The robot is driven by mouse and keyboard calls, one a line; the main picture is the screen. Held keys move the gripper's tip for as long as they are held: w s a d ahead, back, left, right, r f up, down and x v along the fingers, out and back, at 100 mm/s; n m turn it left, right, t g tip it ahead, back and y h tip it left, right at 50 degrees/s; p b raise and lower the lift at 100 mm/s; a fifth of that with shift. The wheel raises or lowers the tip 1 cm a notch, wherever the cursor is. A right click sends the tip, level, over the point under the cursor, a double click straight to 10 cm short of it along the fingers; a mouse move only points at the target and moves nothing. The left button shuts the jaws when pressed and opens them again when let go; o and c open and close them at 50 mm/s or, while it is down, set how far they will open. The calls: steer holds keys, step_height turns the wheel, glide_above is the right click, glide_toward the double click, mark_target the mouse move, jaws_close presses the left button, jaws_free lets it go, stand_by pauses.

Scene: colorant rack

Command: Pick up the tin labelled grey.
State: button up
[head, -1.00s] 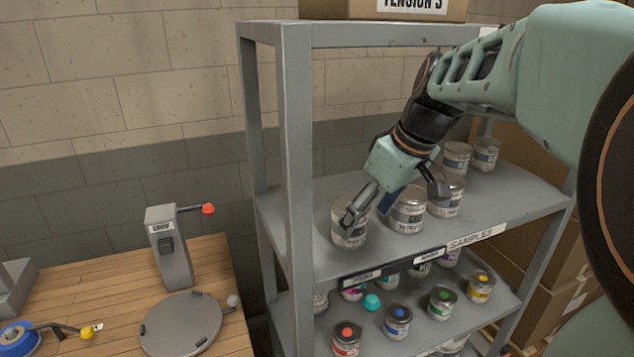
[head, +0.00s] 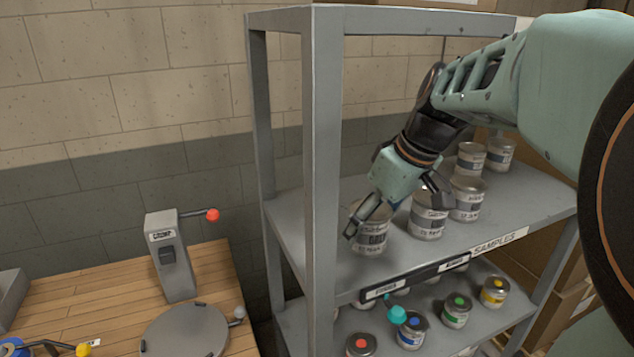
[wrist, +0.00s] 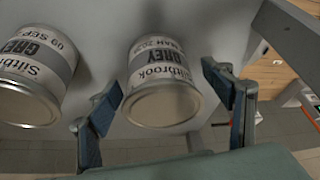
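A tin (head: 372,238) with a grey label band stands leftmost on the shelf (head: 292,205). It also shows in the wrist view (wrist: 162,95), upside down, and its label seems to read "Siltbrook" and "GREY". My gripper (head: 398,214) is open and reaches down at this tin. In the wrist view the gripper's blue-padded fingers (wrist: 162,87) are on either side of the tin, with gaps; I see no contact. A second tin (head: 428,214) stands to its right; its label (wrist: 35,58) also seems to read "GREY", with "09 SEP".
More tins (head: 468,200) stand further right and behind. The shelf's front post (head: 322,180) rises just left of the tins. Small colour-topped tins (head: 412,330) fill the shelf below. A wooden bench (head: 110,290) with a grey device (head: 168,258) stands at left.

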steer(key=c, duration=1.2)
steer(key=shift+c, duration=1)
steer(key=shift+w+r, duration=0.1)
steer(key=shift+r, duration=0.1)
